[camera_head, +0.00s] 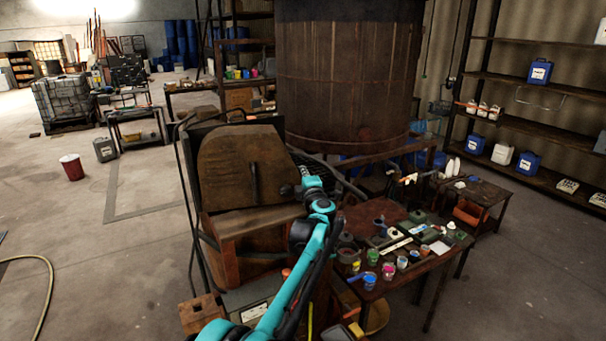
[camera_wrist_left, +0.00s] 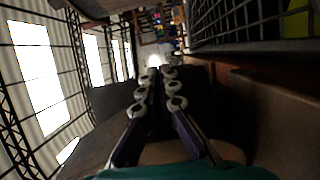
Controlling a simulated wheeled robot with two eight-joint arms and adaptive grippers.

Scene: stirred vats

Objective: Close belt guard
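A broad brown panel with a rounded top (camera_head: 228,168) stands raised above a rusty machine housing (camera_head: 240,232), left of the big vat; it looks like the belt guard, standing open. A dark upright bar shows on its face. My left arm reaches up from the bottom, and my left gripper (camera_head: 289,190) is just right of the panel's lower right part; I cannot tell whether they touch. In the left wrist view, the two fingers (camera_wrist_left: 157,78) lie close together with a narrow dark gap. Nothing held is visible. My right gripper is not in view.
The large wooden vat (camera_head: 345,80) stands behind the gripper. A cluttered table (camera_head: 420,272) with jars and tools is close on the right. Dark wire mesh (camera_wrist_left: 235,25) runs along the upper right in the wrist view. The floor at left is mostly free, with a red bucket (camera_head: 72,168).

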